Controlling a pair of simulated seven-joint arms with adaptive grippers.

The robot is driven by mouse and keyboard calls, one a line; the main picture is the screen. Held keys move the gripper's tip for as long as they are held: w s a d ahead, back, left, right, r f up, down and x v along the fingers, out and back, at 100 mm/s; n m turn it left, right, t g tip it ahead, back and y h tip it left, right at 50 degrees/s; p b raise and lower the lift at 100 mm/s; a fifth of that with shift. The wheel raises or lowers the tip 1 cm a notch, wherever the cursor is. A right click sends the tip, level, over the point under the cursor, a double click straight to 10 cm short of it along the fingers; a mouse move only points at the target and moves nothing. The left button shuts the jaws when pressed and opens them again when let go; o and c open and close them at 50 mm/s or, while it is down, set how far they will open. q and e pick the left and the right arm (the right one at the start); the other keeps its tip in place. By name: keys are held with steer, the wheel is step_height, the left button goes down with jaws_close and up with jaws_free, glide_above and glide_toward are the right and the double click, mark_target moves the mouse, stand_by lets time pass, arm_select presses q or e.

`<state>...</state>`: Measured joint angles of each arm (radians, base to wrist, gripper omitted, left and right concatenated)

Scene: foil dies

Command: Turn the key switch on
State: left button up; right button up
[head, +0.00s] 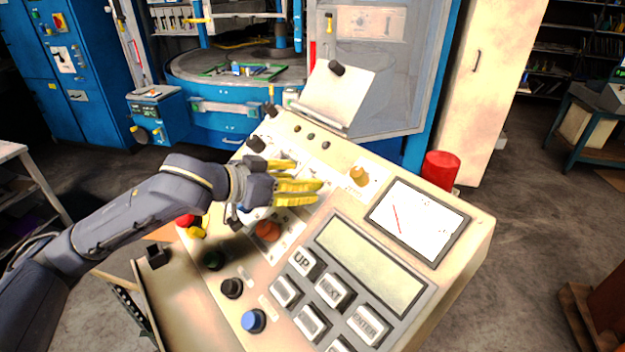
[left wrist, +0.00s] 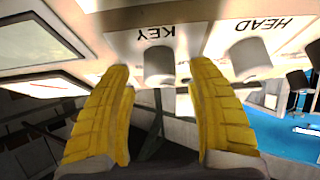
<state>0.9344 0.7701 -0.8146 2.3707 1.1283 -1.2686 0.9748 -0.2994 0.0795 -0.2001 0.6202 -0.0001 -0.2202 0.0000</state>
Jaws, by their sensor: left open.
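The key switch (left wrist: 160,66) is a grey knob on a white plate marked "KEY", which reads upside down in the left wrist view. My left gripper (head: 306,186) has yellow fingers and hangs over the upper middle of the cream control panel (head: 470,250). In the left wrist view its two fingers are open, one on each side of the key switch, with a gap on both sides. I cannot tell how far the tips are from the panel. In the head view I cannot make out the key switch near the hand. My right gripper is not in view.
A second grey knob marked "HEAD" (left wrist: 250,58) is just right of the fingers in the wrist view. The panel also carries an orange knob (head: 358,176), a screen (head: 418,222), keypad buttons (head: 331,291) and a blue button (head: 253,321). A red cylinder (head: 440,170) stands behind it.

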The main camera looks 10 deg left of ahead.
arm_select(q)
steer(key=shift+w+d+f, duration=0.25)
steer(key=shift+w+d, duration=0.15)
steer(key=shift+w, duration=0.05)
jaws_close()
stand_by(0.4)
